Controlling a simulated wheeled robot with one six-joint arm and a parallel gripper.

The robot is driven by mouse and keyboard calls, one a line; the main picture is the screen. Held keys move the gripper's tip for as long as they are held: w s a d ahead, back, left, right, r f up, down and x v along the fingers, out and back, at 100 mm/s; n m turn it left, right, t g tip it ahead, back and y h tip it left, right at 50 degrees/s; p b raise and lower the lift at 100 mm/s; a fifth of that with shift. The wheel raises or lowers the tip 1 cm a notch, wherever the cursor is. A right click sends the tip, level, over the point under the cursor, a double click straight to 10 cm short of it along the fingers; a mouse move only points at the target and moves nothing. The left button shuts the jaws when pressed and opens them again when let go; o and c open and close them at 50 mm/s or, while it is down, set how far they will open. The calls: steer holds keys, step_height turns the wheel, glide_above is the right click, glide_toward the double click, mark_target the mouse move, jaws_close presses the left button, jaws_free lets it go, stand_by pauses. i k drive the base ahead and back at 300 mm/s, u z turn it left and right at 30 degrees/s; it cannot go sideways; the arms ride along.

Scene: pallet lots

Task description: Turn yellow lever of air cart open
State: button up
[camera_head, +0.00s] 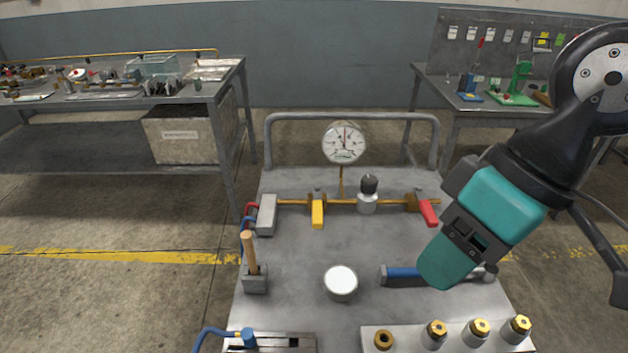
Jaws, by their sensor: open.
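The air cart (300,260) has a grey metal top with a thin brass pipe running across it. The yellow lever (317,214) sits on a brass valve left of centre on the pipe and points toward the front of the cart, across the pipe. A round dial gauge (344,143) stands on a stem behind the pipe. A red lever (428,212) sits at the pipe's right end, slanting toward the front. My gripper (446,264) is a teal block over the cart's right side, apart from the yellow lever. Its jaws are open and look empty.
On the cart stand a wooden-handled tool (250,256), a white-topped round can (341,281), a blue-handled tool (402,273) partly behind my gripper, and a tray with several brass fittings (409,340). A tube rail (355,117) borders the back. Workbenches (222,88) stand behind.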

mark_target(317, 203)
steer(key=z, duration=0.05)
steer(key=k, duration=0.5)
steer(key=z, duration=1.75)
steer(key=k, duration=0.85)
steer(key=u, duration=1.7)
steer(key=i, duration=1)
